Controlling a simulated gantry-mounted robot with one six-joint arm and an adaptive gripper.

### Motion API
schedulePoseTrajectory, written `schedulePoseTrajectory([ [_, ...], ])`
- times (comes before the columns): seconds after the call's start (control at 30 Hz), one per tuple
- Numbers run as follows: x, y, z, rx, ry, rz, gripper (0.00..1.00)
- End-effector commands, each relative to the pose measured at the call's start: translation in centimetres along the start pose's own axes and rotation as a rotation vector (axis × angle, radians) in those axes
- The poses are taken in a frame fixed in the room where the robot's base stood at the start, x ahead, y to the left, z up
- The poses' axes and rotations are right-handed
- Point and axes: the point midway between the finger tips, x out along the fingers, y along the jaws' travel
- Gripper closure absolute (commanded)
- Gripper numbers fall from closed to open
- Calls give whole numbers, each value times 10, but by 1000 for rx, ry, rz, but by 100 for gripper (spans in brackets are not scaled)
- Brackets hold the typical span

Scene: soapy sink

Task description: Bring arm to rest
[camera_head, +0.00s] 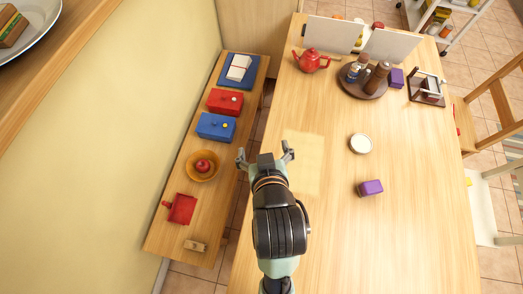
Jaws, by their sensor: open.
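My gripper (265,155) is open, its two fingers spread wide with nothing between them. It is over the left part of the wooden table (330,235), near the table's left edge. My arm reaches up from the bottom of the picture to it. A pale square mat (305,165) lies on the table just right of the gripper. How high the gripper is above the table I cannot tell from this view.
A bench (170,240) at left holds a red box (225,101), a blue box (216,127) and a bowl (192,171) with fruit. On the table are a purple block (371,187), white round dish (361,144), red teapot (311,60) and round tray (347,88). The table's lower right is clear.

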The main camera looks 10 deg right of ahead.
Motion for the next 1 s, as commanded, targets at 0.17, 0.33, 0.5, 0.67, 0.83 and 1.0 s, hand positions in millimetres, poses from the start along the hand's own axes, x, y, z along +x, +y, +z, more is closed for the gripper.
schedulePoseTrajectory([
  [0.17, -37, -52, -19, 44, 120, -67, 7],
  [0.33, -38, -53, -20, 50, 126, -69, 7],
  [0.5, -42, -52, -27, 49, 125, -69, 7],
  [0.67, -69, -48, -68, 49, 125, -68, 7],
  [0.83, -114, -41, -136, 50, 125, -66, 7],
  [1.0, -141, -37, -177, 51, 124, -64, 7],
])
